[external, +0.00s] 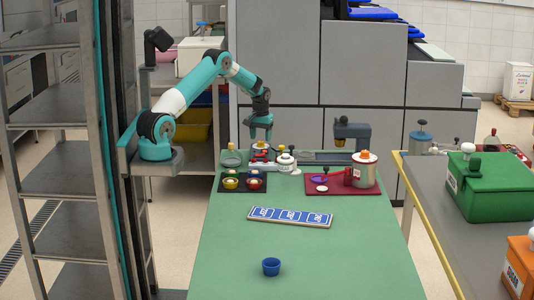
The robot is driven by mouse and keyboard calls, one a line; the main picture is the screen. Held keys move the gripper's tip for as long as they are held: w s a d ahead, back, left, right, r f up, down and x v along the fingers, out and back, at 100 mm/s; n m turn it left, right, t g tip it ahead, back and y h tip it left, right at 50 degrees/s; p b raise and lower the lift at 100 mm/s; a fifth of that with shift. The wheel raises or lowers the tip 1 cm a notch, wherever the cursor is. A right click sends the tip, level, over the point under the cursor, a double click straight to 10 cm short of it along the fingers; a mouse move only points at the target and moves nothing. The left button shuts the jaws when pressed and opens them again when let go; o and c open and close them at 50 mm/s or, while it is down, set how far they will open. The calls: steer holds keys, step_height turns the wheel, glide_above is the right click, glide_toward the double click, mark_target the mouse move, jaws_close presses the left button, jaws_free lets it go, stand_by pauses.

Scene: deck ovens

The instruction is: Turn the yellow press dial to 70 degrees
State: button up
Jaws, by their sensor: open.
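My gripper (261,134) hangs pointing down over the far left part of the green table (313,255). Its fingers are open. Just below it stands a small device with red, white and yellow parts (261,147). The yellow press dial appears to be part of this device, but it is too small to make out its pointer or angle. I cannot tell whether the fingers touch the device or are just above it.
A white round pot (286,161) stands close right of the device, and a yellow-topped item (231,147) stands left. A black tray (226,187) with small cups lies in front. A blue-and-white board (290,217) and blue cup (271,266) lie nearer.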

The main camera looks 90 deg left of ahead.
steer(key=shift+f, duration=1.15)
steer(key=c, duration=0.9)
steer(key=shift+m, duration=0.3)
steer(key=m, duration=0.3)
steer(key=shift+m, duration=2.2)
steer(key=shift+b, duration=0.3)
